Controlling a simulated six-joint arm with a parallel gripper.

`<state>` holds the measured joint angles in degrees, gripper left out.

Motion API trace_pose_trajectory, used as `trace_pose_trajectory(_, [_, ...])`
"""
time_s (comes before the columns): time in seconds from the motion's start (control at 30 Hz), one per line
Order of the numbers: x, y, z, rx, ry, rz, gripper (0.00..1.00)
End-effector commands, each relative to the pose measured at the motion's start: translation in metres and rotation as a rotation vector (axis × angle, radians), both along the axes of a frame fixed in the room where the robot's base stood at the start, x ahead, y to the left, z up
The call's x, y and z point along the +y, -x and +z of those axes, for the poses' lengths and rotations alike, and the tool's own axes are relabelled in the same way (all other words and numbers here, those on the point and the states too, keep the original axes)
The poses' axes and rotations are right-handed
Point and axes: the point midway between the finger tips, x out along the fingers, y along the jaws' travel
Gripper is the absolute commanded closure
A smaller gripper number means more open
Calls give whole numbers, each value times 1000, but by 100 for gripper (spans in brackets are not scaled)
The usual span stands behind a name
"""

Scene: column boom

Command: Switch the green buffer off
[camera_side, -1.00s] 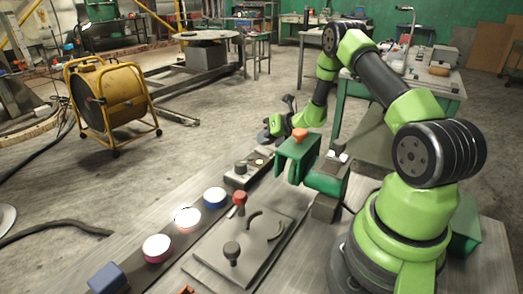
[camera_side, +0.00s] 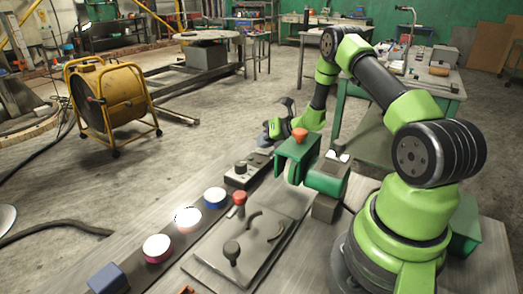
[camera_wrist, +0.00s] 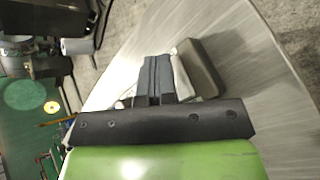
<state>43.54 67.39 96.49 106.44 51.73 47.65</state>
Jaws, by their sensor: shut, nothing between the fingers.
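The green buffer (camera_side: 327,179) stands on the bench in the side view, with a dark green hood (camera_side: 293,162) at its left end. An orange knob (camera_side: 299,134) tops the hood, and a small pale piece (camera_side: 339,146) sits on the body. I cannot tell which part is the switch. My gripper (camera_side: 263,138) is behind the hood, beyond the far end of the buffer; its tips are small and partly lost there. In the wrist view my gripper (camera_wrist: 155,78) has its dark fingers together, with nothing between them. I cannot tell whether it touches anything.
A grey control box (camera_side: 241,175) with a dark knob lies left of the buffer. A flat plate (camera_side: 259,237) with handles lies in front. Round pucks (camera_side: 188,219) and a blue block (camera_side: 106,278) line a dark strip. A grey block (camera_wrist: 205,65) appears close beside the fingers in the wrist view.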

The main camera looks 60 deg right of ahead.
Motion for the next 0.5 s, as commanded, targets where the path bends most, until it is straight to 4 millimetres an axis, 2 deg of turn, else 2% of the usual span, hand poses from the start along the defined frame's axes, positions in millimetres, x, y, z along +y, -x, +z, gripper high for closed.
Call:
trace_pose_trajectory(0.23, [1,1,0,4,-1,2,100])
trace_pose_trajectory(0.5, [1,3,11,3,-1,1,100])
